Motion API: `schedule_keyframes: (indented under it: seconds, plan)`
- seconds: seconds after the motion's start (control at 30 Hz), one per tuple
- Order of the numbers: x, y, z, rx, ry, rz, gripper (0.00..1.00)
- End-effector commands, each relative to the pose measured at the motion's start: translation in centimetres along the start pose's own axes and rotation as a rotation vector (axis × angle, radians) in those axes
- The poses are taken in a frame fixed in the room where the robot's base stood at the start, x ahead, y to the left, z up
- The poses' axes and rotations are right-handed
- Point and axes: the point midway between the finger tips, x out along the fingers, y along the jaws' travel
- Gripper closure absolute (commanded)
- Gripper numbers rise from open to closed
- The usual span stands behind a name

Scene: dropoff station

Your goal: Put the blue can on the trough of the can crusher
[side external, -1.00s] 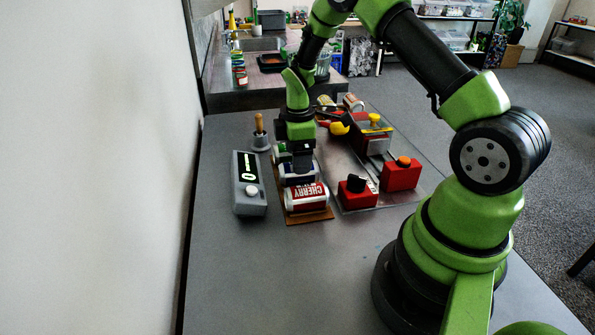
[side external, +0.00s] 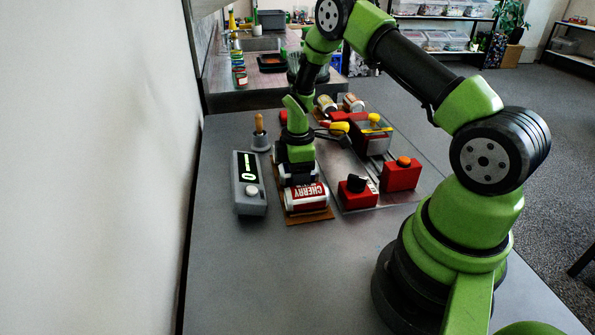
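The blue can (side external: 312,179) lies on its side on a brown board, just behind a red and white can lettered CHERRY. Only a strip of it shows. My gripper (side external: 297,175) points down right over the blue can and hides most of it. The fingers are too dark and covered to tell whether they are open or closed on it. The can crusher (side external: 403,177) stands to the right, with red blocks, a grey block and a yellow-topped part on a base plate. Its trough is hard to make out from here.
The cherry can (side external: 306,197) lies at the front of the brown board (side external: 310,217). A grey box with a display (side external: 248,183) and a holder with a wooden handle (side external: 260,135) stand left. Two cans (side external: 352,102) lie behind the crusher. The front table is clear.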

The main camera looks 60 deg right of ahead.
Motion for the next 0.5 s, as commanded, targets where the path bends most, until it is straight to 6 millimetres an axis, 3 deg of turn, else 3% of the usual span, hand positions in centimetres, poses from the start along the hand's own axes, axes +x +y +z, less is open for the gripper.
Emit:
schedule_keyframes:
  seconds: [0.17, 0.5]
  plan:
    - [-0.4, 0.1, 0.0, 0.0, 0.001, 0.002, 0.56]
    - [-3.3, 0.1, 0.0, -0.001, 0.001, 0.003, 0.56]
